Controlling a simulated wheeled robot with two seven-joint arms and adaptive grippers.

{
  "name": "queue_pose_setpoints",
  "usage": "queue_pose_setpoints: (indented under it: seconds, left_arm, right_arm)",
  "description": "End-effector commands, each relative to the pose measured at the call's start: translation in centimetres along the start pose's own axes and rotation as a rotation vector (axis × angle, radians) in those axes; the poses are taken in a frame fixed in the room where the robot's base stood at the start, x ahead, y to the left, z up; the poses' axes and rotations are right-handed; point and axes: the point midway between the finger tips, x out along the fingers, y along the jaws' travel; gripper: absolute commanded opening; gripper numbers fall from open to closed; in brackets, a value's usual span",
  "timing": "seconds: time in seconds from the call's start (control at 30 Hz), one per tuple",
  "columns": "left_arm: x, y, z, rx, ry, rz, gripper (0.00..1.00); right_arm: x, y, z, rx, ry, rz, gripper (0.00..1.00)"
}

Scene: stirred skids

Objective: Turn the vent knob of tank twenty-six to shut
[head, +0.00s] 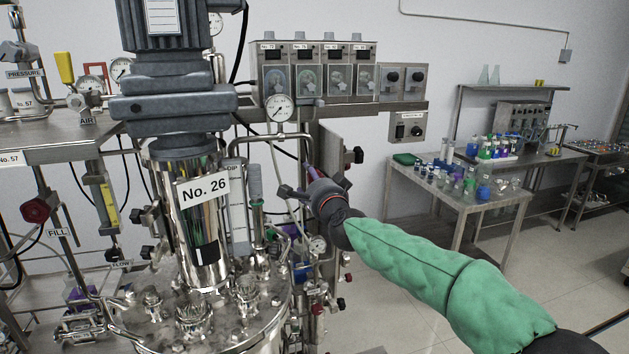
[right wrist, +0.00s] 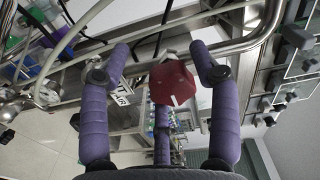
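Tank twenty-six, with a "No. 26" label (head: 203,189), stands left of centre in the head view, a shiny vessel under a grey motor. My right gripper (head: 306,178) is at the pipework just right of it. In the right wrist view, my right gripper (right wrist: 160,52) is open, its purple fingers spread on either side of a red knob (right wrist: 172,82). Clear gaps show between knob and fingers. A small label (right wrist: 122,93) beside the knob is too blurred to read surely. In the head view this knob is hidden by my gripper. My left gripper is not in view.
A pressure gauge (head: 279,108) and metal pipes stand close above my right gripper. A panel of small pumps (head: 316,70) is behind. Tables with glassware (head: 455,190) stand at the right, with clear floor before them. Tank lid fittings crowd the lower left.

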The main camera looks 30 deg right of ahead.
Motion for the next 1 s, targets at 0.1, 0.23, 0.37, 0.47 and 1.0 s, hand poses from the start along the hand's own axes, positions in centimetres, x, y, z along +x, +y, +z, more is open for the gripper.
queue_pose_setpoints:
  seconds: [0.1,0.23,0.37,0.47,1.0]
  left_arm:
    - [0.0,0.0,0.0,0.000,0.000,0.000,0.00]
    - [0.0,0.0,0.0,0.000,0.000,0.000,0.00]
    - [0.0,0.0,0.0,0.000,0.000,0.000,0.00]
    - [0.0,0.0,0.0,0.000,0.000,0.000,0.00]
    - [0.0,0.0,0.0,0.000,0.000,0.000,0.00]
  right_arm:
    - [-0.1,-0.3,-0.3,0.000,0.005,-0.005,0.63]
    - [-0.2,-0.4,-0.4,0.000,0.008,-0.007,0.63]
    - [-0.9,-0.5,-0.5,-0.001,0.009,-0.008,0.63]
    - [-2.1,-0.6,-0.5,-0.001,0.009,-0.010,0.63]
    - [-10.9,-0.3,-0.2,0.000,0.005,-0.007,0.63]
